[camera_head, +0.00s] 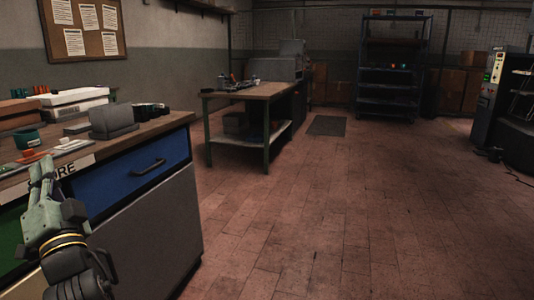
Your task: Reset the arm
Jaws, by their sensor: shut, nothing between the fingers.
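My gripper (44,170) is at the lower left in the head view, pointing up in the picture. Its fingers are shut with nothing between them. It is in front of the workbench (150,131), close to the edge with the lettered label, and covers part of that label. My dark wrist shows below it at the bottom left. I cannot tell how far the fingertips are from the bench edge.
The near bench holds a grey block (112,122), white boxes (75,102) and a green tape roll (27,138). Its blue drawer (145,172) is shut. A second table (262,92) and a blue shelf rack (388,85) stand farther back. The brick-coloured floor (350,210) is clear at the centre.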

